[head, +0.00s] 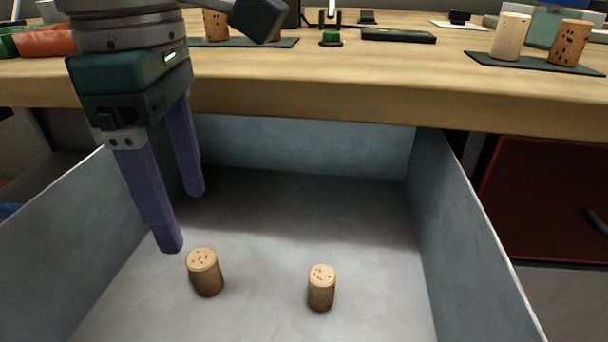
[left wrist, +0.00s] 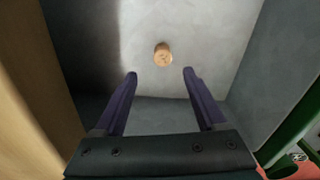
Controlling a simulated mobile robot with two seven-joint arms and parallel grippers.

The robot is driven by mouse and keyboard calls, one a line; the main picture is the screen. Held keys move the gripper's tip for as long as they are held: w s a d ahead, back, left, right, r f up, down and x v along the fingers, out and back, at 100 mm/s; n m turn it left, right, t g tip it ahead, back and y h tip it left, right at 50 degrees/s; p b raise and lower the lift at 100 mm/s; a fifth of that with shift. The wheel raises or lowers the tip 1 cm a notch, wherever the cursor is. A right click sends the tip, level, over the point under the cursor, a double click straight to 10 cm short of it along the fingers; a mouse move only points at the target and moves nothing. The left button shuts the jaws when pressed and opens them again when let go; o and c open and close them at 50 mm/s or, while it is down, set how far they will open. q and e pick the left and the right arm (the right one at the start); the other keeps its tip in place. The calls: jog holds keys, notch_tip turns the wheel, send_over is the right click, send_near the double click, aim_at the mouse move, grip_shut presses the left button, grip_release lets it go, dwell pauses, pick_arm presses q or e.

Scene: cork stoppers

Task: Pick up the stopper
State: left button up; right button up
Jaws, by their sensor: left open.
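Two cork stoppers stand upright on the floor of the open grey drawer (head: 260,225). The left stopper (head: 205,272) is a little wider, and the right stopper (head: 321,288) stands apart from it. My left gripper (head: 183,220) points down into the drawer, above and just behind the left stopper. Its two purple fingers are apart, with nothing between them. In the left wrist view one stopper (left wrist: 162,55) shows beyond the open fingertips (left wrist: 160,74); I cannot tell for certain which one it is. My right gripper is not in view.
The drawer's side walls (head: 462,220) rise on both sides. The wooden worktop (head: 340,95) overhangs its back. On the worktop, a pale stopper (head: 510,36) and a brown one (head: 569,43) stand on a dark mat at right. A red cabinet front (head: 550,195) is right of the drawer.

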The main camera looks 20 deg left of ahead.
aim_at(200, 258)
pick_arm(q)
jog(key=f+b, duration=0.1)
jog(key=f, duration=0.3)
jog(key=f+b, duration=0.2)
jog(key=f, duration=0.2)
jog(key=shift+s+d+f, duration=0.2)
jog(key=shift+f, duration=0.2)
grip_shut()
